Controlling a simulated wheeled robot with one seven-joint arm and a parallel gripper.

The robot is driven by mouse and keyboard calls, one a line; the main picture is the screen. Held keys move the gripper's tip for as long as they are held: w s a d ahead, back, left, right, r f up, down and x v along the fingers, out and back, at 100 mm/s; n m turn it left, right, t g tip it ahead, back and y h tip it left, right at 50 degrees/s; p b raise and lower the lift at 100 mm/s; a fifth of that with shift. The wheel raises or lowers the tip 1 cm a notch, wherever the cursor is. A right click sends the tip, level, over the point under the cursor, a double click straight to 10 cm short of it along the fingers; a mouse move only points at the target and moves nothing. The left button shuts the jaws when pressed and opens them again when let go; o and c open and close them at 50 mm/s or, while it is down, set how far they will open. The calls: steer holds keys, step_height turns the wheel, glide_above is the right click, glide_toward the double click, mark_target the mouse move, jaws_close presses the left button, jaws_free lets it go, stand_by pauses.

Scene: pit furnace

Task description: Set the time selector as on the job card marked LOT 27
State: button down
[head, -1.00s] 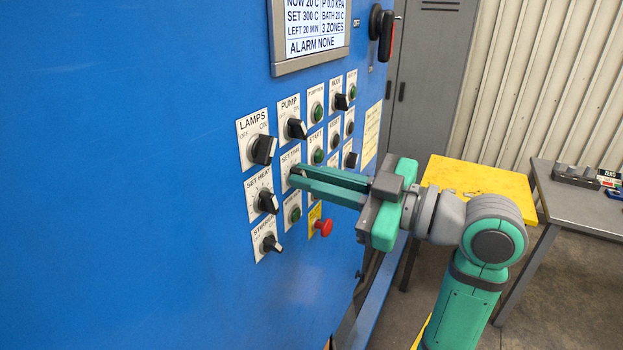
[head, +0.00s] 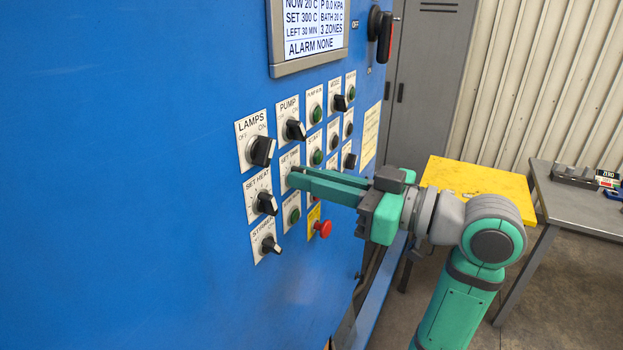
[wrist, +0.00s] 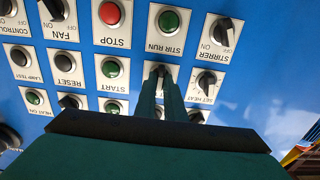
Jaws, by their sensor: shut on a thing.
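The time selector, labelled SET TIME (head: 289,158), is on the blue panel, left of and below the START button. My gripper (head: 293,177) is shut on its knob, and the fingers hide most of the knob and part of its scale. In the wrist view, upside down, the fingers (wrist: 162,88) reach the dark selector knob (wrist: 157,71); its pointer setting cannot be read. The display (head: 310,30) reads LEFT 30 MIN, SET 300 C and ALARM NONE. A pale yellow sheet (head: 371,135) is on the panel; its text is unreadable. I see no readable LOT 27 marking.
The SET HEAT knob (head: 267,203), LAMPS knob (head: 262,151) and PUMP knob (head: 295,130) are close around my fingers. A red mushroom button (head: 323,229) sticks out below them. A yellow table (head: 480,187) and a grey table (head: 575,207) stand right.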

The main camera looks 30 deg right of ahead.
steer(key=c, duration=1.8)
jaws_free()
steer(key=shift+c, duration=0.2)
steer(key=v, duration=1)
steer(key=shift+s+d, duration=0.2)
steer(key=shift+s, duration=0.1)
steer(key=shift+w, duration=0.1)
